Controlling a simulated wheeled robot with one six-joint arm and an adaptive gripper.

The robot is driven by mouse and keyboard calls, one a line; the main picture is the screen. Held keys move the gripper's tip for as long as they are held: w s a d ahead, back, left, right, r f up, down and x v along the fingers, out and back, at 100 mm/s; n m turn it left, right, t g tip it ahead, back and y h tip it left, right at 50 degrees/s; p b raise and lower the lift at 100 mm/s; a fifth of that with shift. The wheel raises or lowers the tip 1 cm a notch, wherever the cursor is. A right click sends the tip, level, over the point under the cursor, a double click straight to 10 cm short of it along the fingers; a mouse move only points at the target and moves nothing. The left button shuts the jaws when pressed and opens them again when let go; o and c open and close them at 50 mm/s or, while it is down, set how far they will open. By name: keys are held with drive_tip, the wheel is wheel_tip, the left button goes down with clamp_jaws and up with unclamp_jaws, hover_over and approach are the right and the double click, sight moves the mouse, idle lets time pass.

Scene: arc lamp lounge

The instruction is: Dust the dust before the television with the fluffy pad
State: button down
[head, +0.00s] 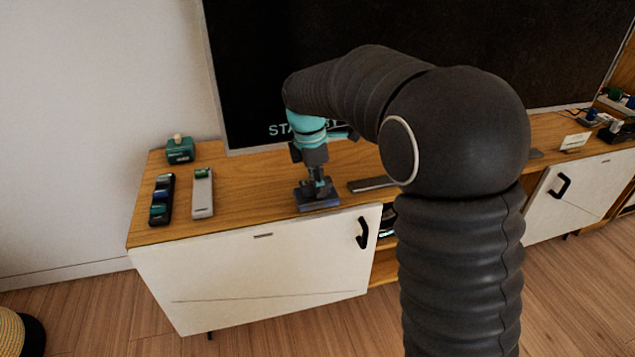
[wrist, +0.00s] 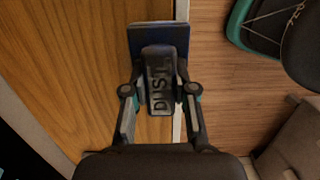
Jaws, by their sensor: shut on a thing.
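The fluffy pad (head: 318,204) is a blue block with a dark handle, close to the front edge of the wooden cabinet top. In the wrist view its blue base (wrist: 159,33) shows beyond the handle, which bears letters like "DUST". My gripper (head: 317,184) points down from above and is shut on the handle; its two fingers (wrist: 160,92) flank the handle in the wrist view. Whether the pad touches the wood I cannot tell. The large dark television (head: 260,70) stands behind, partly hidden by my arm. I cannot make out any dust.
The cabinet top (head: 240,165) also holds a green block (head: 180,149), a dark tray of small items (head: 161,200) and a grey remote-like thing (head: 202,194) at left. A flat dark bar (head: 371,184) lies right of the pad. Small items stand at far right (head: 589,119).

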drive_tip(key=shift+f+b, duration=0.5)
drive_tip(key=shift+f, duration=0.45)
idle(0.4)
drive_tip(key=shift+w+a+r+p, duration=0.1)
drive_tip(key=shift+w+r+p, duration=0.1)
drive_tip(key=shift+w+p, duration=0.25)
drive_tip(key=shift+w+a+p, duration=0.2)
drive_tip(key=shift+w+p, duration=0.3)
drive_tip(key=shift+w, duration=0.05)
drive_tip(key=shift+w+a+p, duration=0.15)
drive_tip(key=shift+w+p, duration=0.35)
drive_tip(key=shift+w, duration=0.05)
drive_tip(key=shift+w+a+f, duration=0.1)
drive_tip(key=shift+w+a, duration=0.1)
drive_tip(key=shift+w, duration=0.5)
drive_tip(key=shift+w+a+f, duration=0.1)
drive_tip(key=shift+w+a, duration=0.05)
drive_tip(key=shift+w, duration=0.55)
drive_tip(key=shift+w+a+f, duration=0.1)
drive_tip(key=shift+w+a, duration=0.1)
drive_tip(key=shift+w, duration=0.5)
drive_tip(key=shift+r, duration=0.15)
drive_tip(key=shift+s, duration=0.1)
